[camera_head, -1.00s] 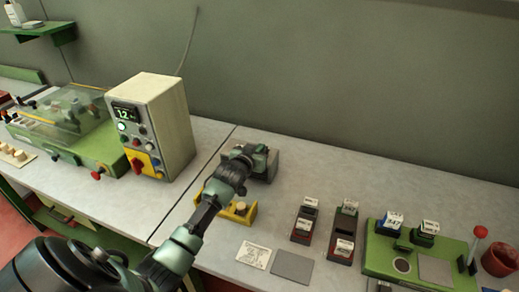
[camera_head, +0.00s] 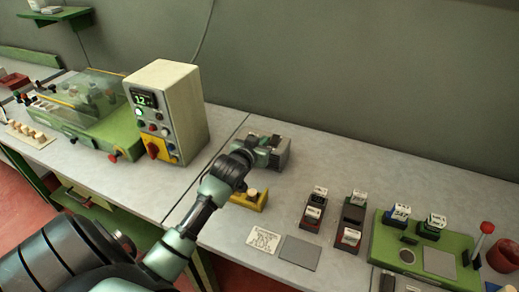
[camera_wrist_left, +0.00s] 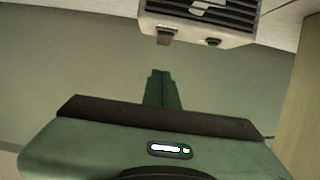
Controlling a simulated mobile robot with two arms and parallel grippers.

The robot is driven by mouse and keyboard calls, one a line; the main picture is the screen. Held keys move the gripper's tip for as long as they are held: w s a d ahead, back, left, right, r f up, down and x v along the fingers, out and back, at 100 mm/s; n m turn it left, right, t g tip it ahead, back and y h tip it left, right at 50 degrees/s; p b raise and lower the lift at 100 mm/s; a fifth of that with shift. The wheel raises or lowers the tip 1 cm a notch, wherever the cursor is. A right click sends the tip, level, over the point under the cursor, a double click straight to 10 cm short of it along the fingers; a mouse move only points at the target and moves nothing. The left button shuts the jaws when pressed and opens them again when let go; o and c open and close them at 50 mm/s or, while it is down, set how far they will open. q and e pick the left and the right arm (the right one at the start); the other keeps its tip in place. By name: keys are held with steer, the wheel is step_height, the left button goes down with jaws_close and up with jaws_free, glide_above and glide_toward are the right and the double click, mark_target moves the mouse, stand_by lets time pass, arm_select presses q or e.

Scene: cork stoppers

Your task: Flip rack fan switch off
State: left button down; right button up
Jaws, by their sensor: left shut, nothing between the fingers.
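In the left wrist view, a pale unit with a dark slatted vent (camera_wrist_left: 205,12) is at the top. A small grey switch tab (camera_wrist_left: 167,35) and a green button or lamp (camera_wrist_left: 212,42) sit along its lower edge. My left gripper (camera_wrist_left: 161,75) points toward the unit with its fingers together and empty, apart from the switch in the picture. In the head view my left gripper (camera_head: 272,151) is at a grey box (camera_head: 284,154) on the bench and partly hides it. I cannot tell if this box is the vented unit. My right gripper is not in view.
A cream control box (camera_head: 180,110) with a display and buttons stands left of my gripper. A yellow holder (camera_head: 250,203) sits just under my left wrist. Dark racks (camera_head: 312,215), a green station (camera_head: 420,250) and a grey mat (camera_head: 300,252) are to the right.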

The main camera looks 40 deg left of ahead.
arm_select(q)
steer(key=v, duration=0.3)
steer(key=shift+s+d+f, duration=0.1)
steer(key=shift+s+f, duration=0.1)
steer(key=shift+f, duration=0.15)
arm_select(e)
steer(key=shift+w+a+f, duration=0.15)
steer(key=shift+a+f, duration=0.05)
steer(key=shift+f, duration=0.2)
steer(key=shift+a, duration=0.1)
